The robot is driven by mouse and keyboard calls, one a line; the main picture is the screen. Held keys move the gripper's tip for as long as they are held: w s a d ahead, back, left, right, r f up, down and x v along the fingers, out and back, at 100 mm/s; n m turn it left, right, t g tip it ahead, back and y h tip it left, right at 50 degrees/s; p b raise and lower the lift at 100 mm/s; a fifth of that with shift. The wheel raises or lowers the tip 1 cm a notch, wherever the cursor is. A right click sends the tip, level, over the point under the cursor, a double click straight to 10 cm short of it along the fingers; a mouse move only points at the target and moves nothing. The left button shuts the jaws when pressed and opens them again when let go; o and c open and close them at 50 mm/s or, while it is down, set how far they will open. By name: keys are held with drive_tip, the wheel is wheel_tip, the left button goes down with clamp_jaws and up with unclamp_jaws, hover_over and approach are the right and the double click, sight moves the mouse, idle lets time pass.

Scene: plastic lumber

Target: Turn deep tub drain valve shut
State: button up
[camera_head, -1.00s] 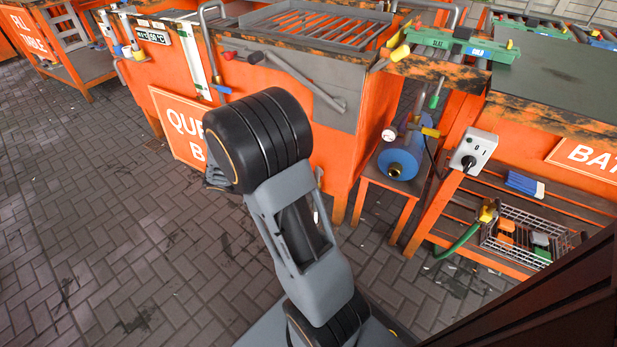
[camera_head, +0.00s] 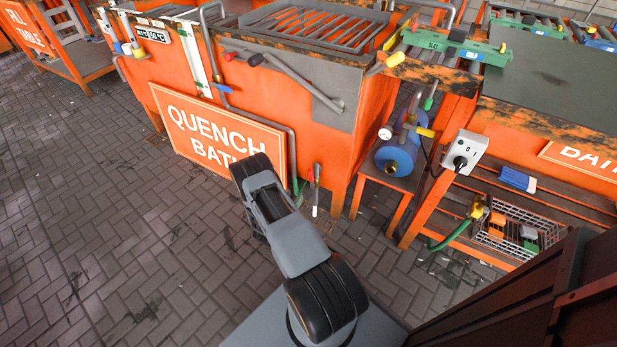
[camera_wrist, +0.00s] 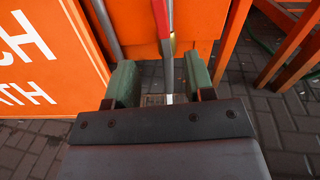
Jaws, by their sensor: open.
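The deep tub is the orange quench bath (camera_head: 345,130), with a grey slatted top. Low at its front right corner hangs a slim lever (camera_head: 316,190) with a red part and a pale lower end; it looks like the drain valve handle, though no label shows. In the wrist view a red and silver bar (camera_wrist: 168,60), seemingly this lever, runs down between the fingers. My gripper (camera_wrist: 160,82) is open, its green fingers on either side of the bar. I cannot tell whether they touch it.
A "QUENCH BATH" sign (camera_head: 215,130) leans on the tub front, left of the lever. A grey pipe (camera_wrist: 105,30) stands close left of the bar. A blue pump (camera_head: 396,160) sits on an orange stand to the right. The paved floor is clear at left.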

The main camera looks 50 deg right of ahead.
sight(310, 175)
drive_tip(key=b+x, duration=0.2)
drive_tip(key=x, duration=1)
drive_tip(key=shift+d+r+b, duration=0.1)
drive_tip(key=shift+d+b, duration=0.05)
drive_tip(key=shift+b, duration=0.25)
clamp_jaws()
